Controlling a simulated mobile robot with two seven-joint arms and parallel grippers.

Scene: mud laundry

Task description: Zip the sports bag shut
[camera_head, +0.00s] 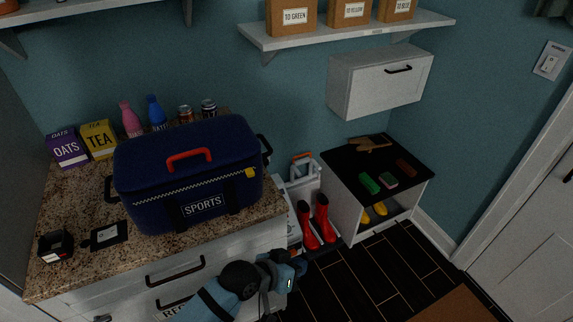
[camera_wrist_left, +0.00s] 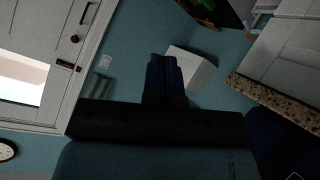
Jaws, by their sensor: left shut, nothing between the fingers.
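The sports bag (camera_head: 150,205) is dark blue with a red top handle (camera_head: 189,158) and a "SPORTS" label. It stands upright on the granite counter, its lid down. A pale zip line (camera_head: 180,184) crosses its upper front, and a yellow pull tab (camera_head: 251,172) sits near the right end. My left gripper (camera_head: 299,266) is in front of the counter, below and right of the bag, apart from it. Its fingers (camera_wrist_left: 165,62) are together and empty in the left wrist view. A dark blue part of the bag (camera_wrist_left: 275,140) shows there at lower right. My right gripper is out of view.
Oats (camera_head: 67,150) and tea (camera_head: 98,139) boxes, bottles and cans stand behind the bag. A black card (camera_head: 108,235) and small dark holder (camera_head: 55,245) lie front left. Red boots (camera_head: 315,222) and a low black-topped bench (camera_head: 340,165) are to the right.

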